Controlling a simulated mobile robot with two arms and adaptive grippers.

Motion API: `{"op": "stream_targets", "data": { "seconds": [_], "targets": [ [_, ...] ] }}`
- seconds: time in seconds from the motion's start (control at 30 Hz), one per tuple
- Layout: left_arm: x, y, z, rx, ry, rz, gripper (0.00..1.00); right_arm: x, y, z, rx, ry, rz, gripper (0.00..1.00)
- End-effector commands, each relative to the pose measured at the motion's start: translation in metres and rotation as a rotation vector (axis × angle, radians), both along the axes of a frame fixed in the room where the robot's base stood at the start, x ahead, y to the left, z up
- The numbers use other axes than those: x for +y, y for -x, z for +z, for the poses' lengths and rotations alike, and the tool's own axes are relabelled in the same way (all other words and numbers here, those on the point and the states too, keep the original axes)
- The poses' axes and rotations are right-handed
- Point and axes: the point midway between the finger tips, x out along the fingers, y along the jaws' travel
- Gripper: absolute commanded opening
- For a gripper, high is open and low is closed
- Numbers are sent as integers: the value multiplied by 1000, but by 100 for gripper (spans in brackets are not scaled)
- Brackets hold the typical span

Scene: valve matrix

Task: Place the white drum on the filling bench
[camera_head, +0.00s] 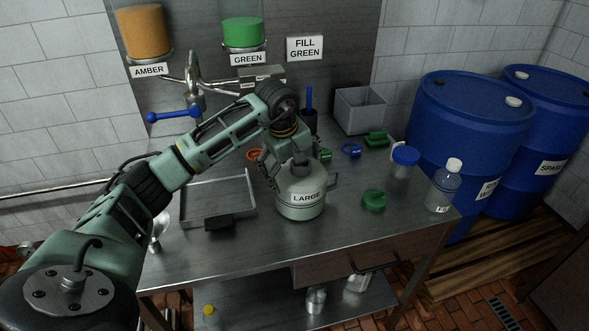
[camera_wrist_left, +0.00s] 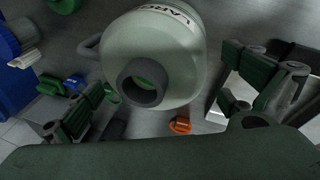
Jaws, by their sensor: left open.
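The white drum (camera_head: 302,196), a pale jug-like container labelled LARGE with a dark neck, stands upright on the steel filling bench (camera_head: 250,258), right of the tray. My left gripper (camera_head: 296,156) is at the drum's top, partly hidden behind its neck. In the left wrist view the drum (camera_wrist_left: 175,45) lies ahead with its round mouth facing the camera. The left gripper (camera_wrist_left: 165,105) is open there, one finger to each side of the drum. Whether a finger touches the drum, I cannot tell. My right gripper does not show.
A metal tray (camera_head: 228,186) lies left of the drum. A green lid (camera_head: 374,200), a clear bottle (camera_head: 443,185), a blue-lidded jar (camera_head: 404,160) and a grey bin (camera_head: 361,108) stand right. Blue barrels (camera_head: 465,120) stand beyond. Amber (camera_head: 145,32) and green (camera_head: 243,32) tanks hang above.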

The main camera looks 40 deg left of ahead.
Motion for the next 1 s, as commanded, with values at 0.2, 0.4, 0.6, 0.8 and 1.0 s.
{"op": "stream_targets", "data": {
  "seconds": [0.2,0.4,0.6,0.8,1.0],
  "targets": [
    [0,9,32,-8,-2,0,100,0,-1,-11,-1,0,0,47],
    [-1,21,74,-7,-1,0,100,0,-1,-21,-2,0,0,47],
    [-2,31,103,-4,0,1,100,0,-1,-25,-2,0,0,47],
    [-2,34,112,0,-1,0,100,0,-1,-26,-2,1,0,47],
    [-2,34,112,0,-1,0,100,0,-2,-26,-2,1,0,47]
  ]
}}
